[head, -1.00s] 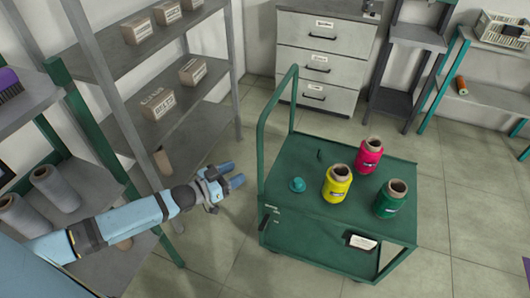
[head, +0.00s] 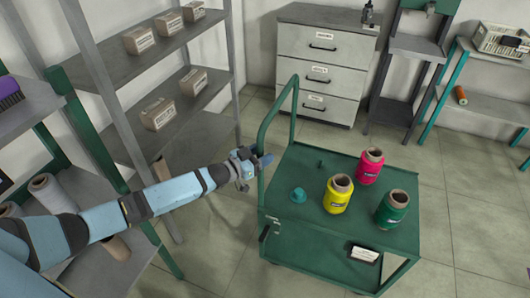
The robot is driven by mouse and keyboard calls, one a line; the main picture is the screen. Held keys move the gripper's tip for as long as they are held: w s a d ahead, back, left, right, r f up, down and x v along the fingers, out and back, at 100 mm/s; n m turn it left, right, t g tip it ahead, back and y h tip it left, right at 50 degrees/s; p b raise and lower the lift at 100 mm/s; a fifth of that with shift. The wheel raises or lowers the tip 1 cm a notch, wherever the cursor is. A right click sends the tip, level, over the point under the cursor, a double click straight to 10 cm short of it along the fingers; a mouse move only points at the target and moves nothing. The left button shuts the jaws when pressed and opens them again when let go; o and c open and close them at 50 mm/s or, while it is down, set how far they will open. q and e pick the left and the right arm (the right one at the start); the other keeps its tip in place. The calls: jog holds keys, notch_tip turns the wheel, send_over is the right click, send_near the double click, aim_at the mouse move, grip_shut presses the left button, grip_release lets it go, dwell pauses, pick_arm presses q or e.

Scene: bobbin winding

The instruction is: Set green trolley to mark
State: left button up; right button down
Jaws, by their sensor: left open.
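The green trolley (head: 320,232) stands on the tiled floor right of centre, its upright handle frame (head: 276,124) on its left side. Its top carries a yellow bobbin (head: 338,196), a pink bobbin (head: 369,167), a green bobbin (head: 391,209) and a small teal knob-like piece (head: 298,195). My left gripper (head: 262,162) is open beside the handle frame, its fingertips close to the bar. I cannot tell whether they touch it or whether the bar lies between them. My right gripper is out of view. No floor mark is clearly seen.
A grey shelf rack (head: 195,128) with small cartons (head: 158,113) stands on the left. A drawer cabinet (head: 322,60) stands behind the trolley. A grey stand (head: 410,60) and a teal-legged bench (head: 490,95) are at the back right. Floor right of the trolley is clear.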

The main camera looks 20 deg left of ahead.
pick_arm(q)
jog(key=shift+w+d, duration=0.3)
jog(key=shift+w, duration=0.15)
grip_shut()
